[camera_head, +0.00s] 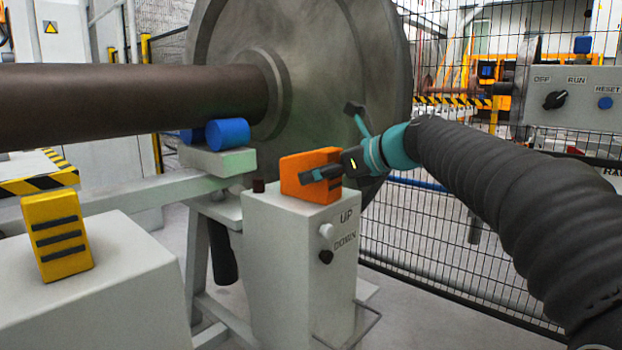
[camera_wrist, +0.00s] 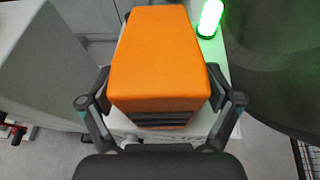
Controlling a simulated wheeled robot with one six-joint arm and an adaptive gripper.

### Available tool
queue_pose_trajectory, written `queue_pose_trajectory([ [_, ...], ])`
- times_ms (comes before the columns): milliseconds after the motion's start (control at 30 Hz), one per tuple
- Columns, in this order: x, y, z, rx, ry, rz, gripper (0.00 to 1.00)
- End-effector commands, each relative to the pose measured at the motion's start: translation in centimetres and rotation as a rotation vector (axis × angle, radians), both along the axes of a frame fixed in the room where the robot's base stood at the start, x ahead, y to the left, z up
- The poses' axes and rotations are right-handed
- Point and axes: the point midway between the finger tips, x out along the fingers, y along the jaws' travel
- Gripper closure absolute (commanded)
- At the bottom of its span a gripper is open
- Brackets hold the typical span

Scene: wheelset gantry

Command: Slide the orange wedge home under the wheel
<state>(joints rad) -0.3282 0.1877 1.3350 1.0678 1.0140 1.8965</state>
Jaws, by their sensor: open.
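The orange wedge (camera_head: 297,165) sits on top of a grey pedestal (camera_head: 285,230), beside the large grey wheel (camera_head: 345,80). My gripper (camera_head: 322,173) is at the wedge's near right side, with the fingers alongside it. In the wrist view, the wedge (camera_wrist: 160,50) fills the space between the spread fingers of my gripper (camera_wrist: 160,85). One finger is on each side; whether they touch it I cannot tell. The dark curved surface of the wheel (camera_wrist: 280,80) is at right in the wrist view. The wheel's lower part is hidden behind the pedestal and wedge.
A yellow wedge (camera_head: 57,237) stands on a grey block at left. A brown axle (camera_head: 130,100) crosses above blue rollers (camera_head: 228,133). The pedestal has UP and DOWN buttons. A green lamp (camera_wrist: 210,18) glows in the wrist view. Mesh fence (camera_head: 440,235) stands behind my arm.

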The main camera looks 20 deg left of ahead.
Motion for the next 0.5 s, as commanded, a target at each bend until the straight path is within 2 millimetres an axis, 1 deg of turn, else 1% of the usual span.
queue_pose_trajectory([
  [33, 0.2, 0.62, -0.39, 0.0, 0.0, 0.001, 0.1],
  [100, 0.34, 1.02, -0.47, 0.001, -0.002, -0.001, 0.1],
  [300, 0.39, 1.08, -0.44, 0.001, -0.001, -0.002, 0.1],
  [333, 0.39, 1.08, -0.44, 0.001, -0.001, -0.002, 0.13],
  [367, 0.39, 1.08, -0.45, 0.001, -0.001, -0.002, 0.2],
  [400, 0.39, 1.07, -0.45, 0.001, -0.001, -0.002, 0.3],
  [467, 0.39, 1.07, -0.45, 0.001, -0.001, -0.002, 0.45],
  [500, 0.39, 1.06, -0.46, 0.0, -0.001, -0.002, 0.55],
])
